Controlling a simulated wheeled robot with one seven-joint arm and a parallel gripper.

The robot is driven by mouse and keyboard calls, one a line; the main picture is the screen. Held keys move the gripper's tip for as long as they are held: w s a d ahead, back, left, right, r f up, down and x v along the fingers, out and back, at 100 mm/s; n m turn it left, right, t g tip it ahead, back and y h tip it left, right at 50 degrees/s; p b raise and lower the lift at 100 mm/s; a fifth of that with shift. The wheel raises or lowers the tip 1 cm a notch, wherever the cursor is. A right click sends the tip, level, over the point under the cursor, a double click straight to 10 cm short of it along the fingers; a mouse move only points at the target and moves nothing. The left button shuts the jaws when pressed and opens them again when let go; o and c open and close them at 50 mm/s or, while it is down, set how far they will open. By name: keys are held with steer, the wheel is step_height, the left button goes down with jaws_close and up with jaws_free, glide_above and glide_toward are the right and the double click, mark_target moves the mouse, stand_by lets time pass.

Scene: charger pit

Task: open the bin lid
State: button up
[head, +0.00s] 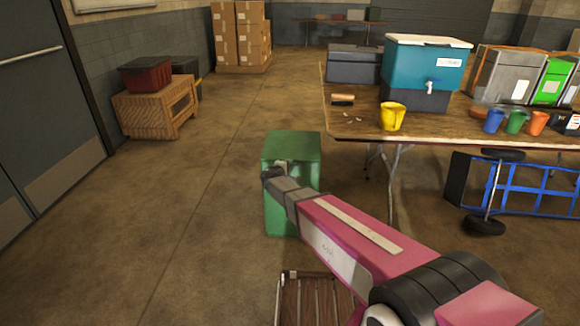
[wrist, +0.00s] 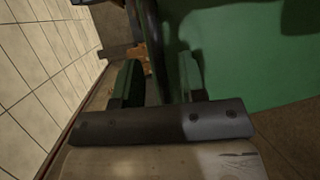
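The green bin (head: 305,170) stands on the floor left of the table. Its flat green lid (head: 292,144) looks shut in the head view. My gripper (head: 270,173) is at the bin's upper front left, partly hidden by my own wrist. In the wrist view, my gripper (wrist: 158,80) has its two fingers apart, with a dark edge or bar (wrist: 153,45) running between them. The gap beside that bar looks clear. A large green face of the bin (wrist: 235,60) fills the right side, with shadows on it. Whether a finger touches the bin cannot be told.
A folding table (head: 350,125) to the right holds a teal cooler (head: 425,65), a yellow cup (head: 393,117) and other items. A wooden crate (head: 155,108) stands at the left wall. A slatted wooden item (head: 312,300) lies low in front. Floor left of the bin is free.

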steer(key=shift+x, duration=1)
jaws_close()
steer(key=shift+r, duration=0.1)
